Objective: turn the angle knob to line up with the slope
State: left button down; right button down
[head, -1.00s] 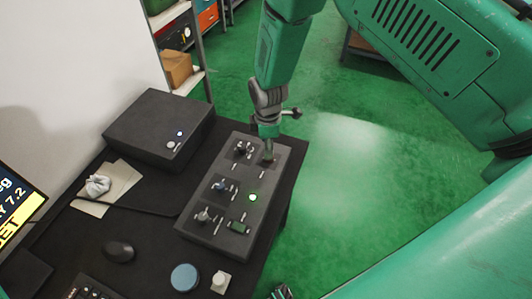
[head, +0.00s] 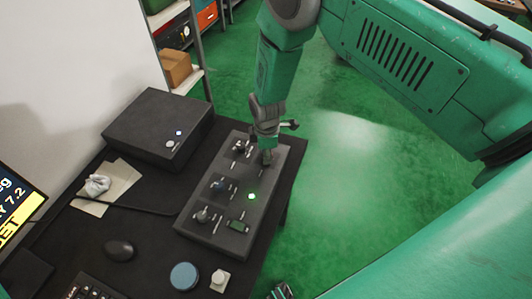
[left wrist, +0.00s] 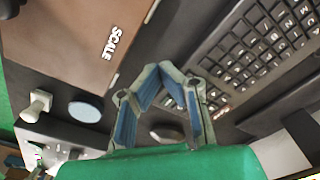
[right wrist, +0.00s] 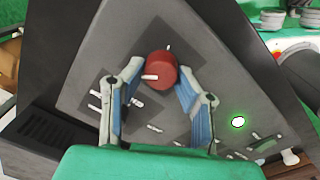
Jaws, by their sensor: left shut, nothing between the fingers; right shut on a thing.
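A dark grey control panel (head: 215,232) lies on the black table, with several small knobs and switches and a lit green lamp (head: 251,196). My right gripper (head: 267,155) points down at the panel's far right part. In the right wrist view a red round knob (right wrist: 161,70) with a white pointer mark sits between the fingertips of my right gripper (right wrist: 160,77), which is shut on it. In the head view the gripper mostly hides this knob. My left gripper (left wrist: 160,70) is shut and empty above the table, with its fingertips together.
A black box (head: 158,130) stands behind the panel's left side. A monitor (head: 18,205), a mouse (head: 120,250), a blue disc (head: 184,276) and a pale knobbed piece (head: 220,280) are around the front left. A keyboard (left wrist: 260,50) shows in the left wrist view.

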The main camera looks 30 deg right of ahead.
pick_arm(q)
jog(key=shift+f, duration=0.2)
pick_arm(e)
jog(key=shift+d+m, duration=0.15)
jog(key=shift+m, duration=0.15)
pick_arm(q)
jog(key=shift+f+b, duration=0.6)
jog(key=shift+b, duration=0.15)
pick_arm(e)
jog(key=m, duration=0.3)
jog(key=shift+f+m, duration=0.1)
jog(key=shift+m, duration=0.2)
pick_arm(q)
jog(key=shift+f+b, duration=0.6)
jog(key=shift+f, duration=0.05)
pick_arm(e)
jog(key=shift+d+m, duration=0.1)
jog(key=shift+m, duration=2.5)
jog(key=shift+s, duration=0.1)
jog(key=c, duration=1.2)
grip_release()
pick_arm(q)
jog(key=shift+d, duration=0.1)
jog(key=shift+s+r, duration=0.1)
jog(key=shift+s, duration=0.05)
